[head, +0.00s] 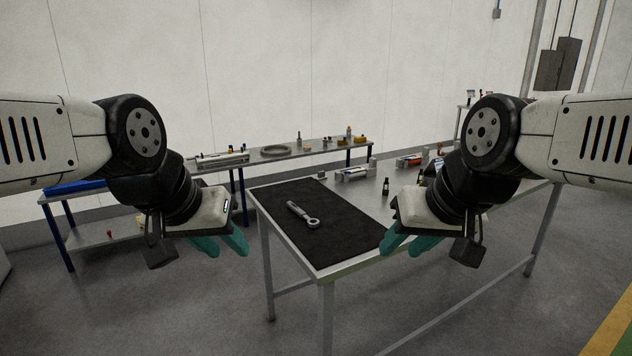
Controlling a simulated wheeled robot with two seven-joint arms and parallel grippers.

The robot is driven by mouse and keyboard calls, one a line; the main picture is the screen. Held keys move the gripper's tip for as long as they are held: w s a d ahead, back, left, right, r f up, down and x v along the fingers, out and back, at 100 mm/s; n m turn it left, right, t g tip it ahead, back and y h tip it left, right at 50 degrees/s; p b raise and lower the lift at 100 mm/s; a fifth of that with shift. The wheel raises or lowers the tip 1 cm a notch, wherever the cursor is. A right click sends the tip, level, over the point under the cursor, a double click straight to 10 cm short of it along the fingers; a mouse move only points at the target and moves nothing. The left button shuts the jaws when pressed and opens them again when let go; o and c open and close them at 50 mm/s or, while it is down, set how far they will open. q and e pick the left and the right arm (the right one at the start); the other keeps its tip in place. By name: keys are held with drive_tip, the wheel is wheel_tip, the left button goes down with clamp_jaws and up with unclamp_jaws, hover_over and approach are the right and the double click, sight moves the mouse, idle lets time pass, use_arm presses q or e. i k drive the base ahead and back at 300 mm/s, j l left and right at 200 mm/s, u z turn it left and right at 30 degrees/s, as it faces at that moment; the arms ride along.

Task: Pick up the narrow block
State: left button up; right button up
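I cannot pick out a narrow block for certain. A small pale block-like piece (352,173) stands at the back left of the near table, beyond the black mat (330,234). My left gripper (221,245) hangs left of the table, its teal fingers apart and empty. My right gripper (405,245) is at the front right edge of the mat, its teal fingers also apart and empty. Neither gripper touches anything that I can see.
A ratchet-like tool (303,214) lies on the mat. Small dark bottles (386,187) and an orange-marked item (410,160) stand farther back on the table (366,190). A second bench (319,147) by the wall holds a ring (275,150) and small items.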

sight(321, 175)
drive_tip(key=i, duration=0.2)
drive_tip(key=i+j+z, duration=0.1)
drive_tip(key=i+j, duration=0.85)
drive_tip(key=i+j+z, duration=0.15)
drive_tip(key=i+j, duration=0.3)
drive_tip(key=i+j+z, duration=0.1)
drive_tip(key=i+j, duration=0.3)
drive_tip(key=j, duration=0.15)
drive_tip(key=i+j, duration=0.4)
drive_tip(key=j, duration=0.15)
drive_tip(key=i+z, duration=0.05)
